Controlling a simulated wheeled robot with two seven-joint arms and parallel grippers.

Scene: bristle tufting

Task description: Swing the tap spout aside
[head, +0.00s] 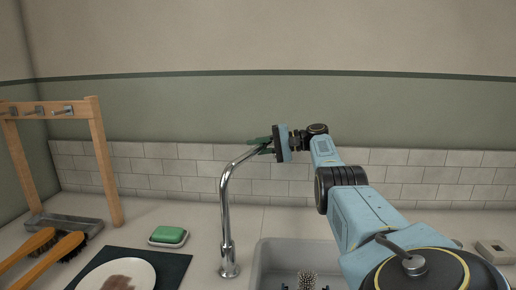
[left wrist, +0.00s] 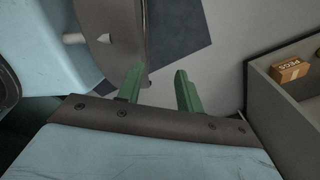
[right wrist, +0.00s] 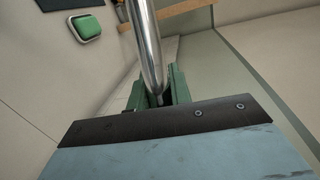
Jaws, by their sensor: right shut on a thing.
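The chrome tap (head: 226,225) stands on the counter at the left edge of the sink, its curved spout rising and bending to the right. My right gripper (head: 262,145) is at the upper end of the spout. In the right wrist view the chrome spout (right wrist: 146,45) runs down between the green fingers of my right gripper (right wrist: 160,88), which are shut on it. My left gripper shows only in the left wrist view (left wrist: 158,88); its two green fingers are apart with nothing between them.
A grey sink (head: 262,265) holds a scrubber (head: 307,281). Left of the tap are a green soap on a dish (head: 168,236), a plate (head: 95,278) on a dark mat (head: 172,268), wooden-handled brushes (head: 55,252) and a wooden rack (head: 104,160). A box (left wrist: 290,70) shows in the left wrist view.

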